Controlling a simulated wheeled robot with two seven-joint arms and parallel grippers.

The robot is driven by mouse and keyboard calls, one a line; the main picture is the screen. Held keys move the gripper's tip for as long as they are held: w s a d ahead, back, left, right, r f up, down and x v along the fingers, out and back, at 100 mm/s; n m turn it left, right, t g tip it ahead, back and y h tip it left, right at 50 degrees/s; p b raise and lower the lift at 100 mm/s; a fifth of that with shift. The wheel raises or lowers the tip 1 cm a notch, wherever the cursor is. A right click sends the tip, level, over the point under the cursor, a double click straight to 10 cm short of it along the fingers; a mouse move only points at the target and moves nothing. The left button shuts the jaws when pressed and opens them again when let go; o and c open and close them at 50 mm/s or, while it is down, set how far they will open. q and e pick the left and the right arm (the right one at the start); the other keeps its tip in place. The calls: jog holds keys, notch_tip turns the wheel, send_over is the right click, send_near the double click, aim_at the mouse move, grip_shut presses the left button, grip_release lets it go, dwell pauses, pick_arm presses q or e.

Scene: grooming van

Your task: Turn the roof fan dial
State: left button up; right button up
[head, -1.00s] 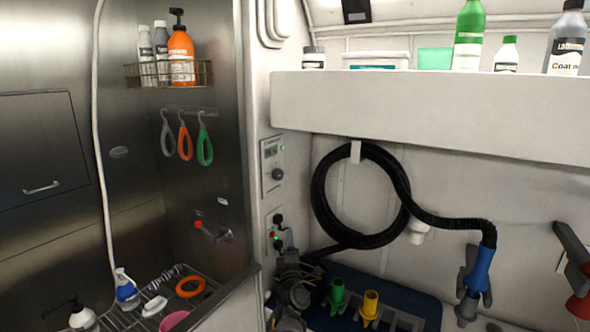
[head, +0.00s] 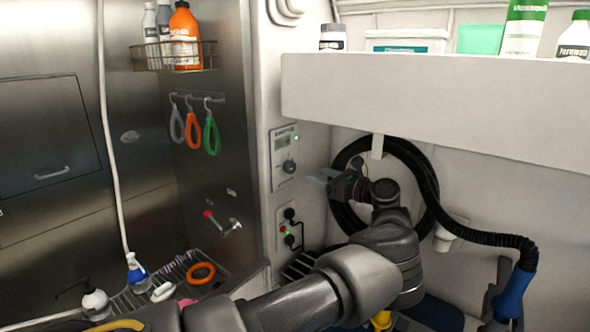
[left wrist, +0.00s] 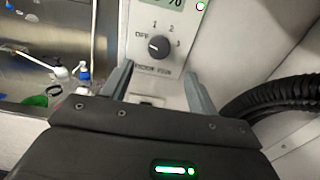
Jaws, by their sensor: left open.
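The dial (head: 289,167) is a small dark round knob on a pale control panel (head: 284,146) with a little display, on the narrow wall by the steel stall. In the left wrist view the dial (left wrist: 158,46) shows close, with OFF, 1, 2 and 3 printed around it. Its pale mark seems to face the OFF side. My left gripper (head: 318,178) is open and empty, just right of the panel in the head view. In the left wrist view its two fingers (left wrist: 157,76) lie below the dial, one to each side, apart from it. My right gripper is not in view.
A coiled black hose (head: 428,185) hangs behind my left arm, close to the gripper. A socket plate with plugs (head: 290,232) sits below the panel. A white shelf (head: 440,108) juts out above on the right. The steel stall with its rack (head: 143,300) is at left.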

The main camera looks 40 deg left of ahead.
aim_at(293, 168)
pick_arm(q)
jog(key=a+b, duration=0.1)
jog(key=a, duration=0.3)
jog(key=a+b, duration=0.1)
jog(key=a, duration=0.1)
jog(key=shift+f+b, duration=0.25)
jog(key=shift+b, duration=0.05)
jog(key=shift+s+a+b, duration=0.1)
jog(key=shift+a+b, duration=0.2)
jog(key=shift+a, duration=0.05)
jog(key=shift+a+r+p, duration=0.35)
jog(key=shift+r, duration=0.05)
jog(key=shift+a+p, duration=0.35)
jog(key=shift+a, duration=0.05)
jog(key=shift+a+f, duration=0.15)
jog(key=shift+a, duration=0.6)
jog(key=shift+d, duration=0.15)
jog(key=shift+c, duration=0.5)
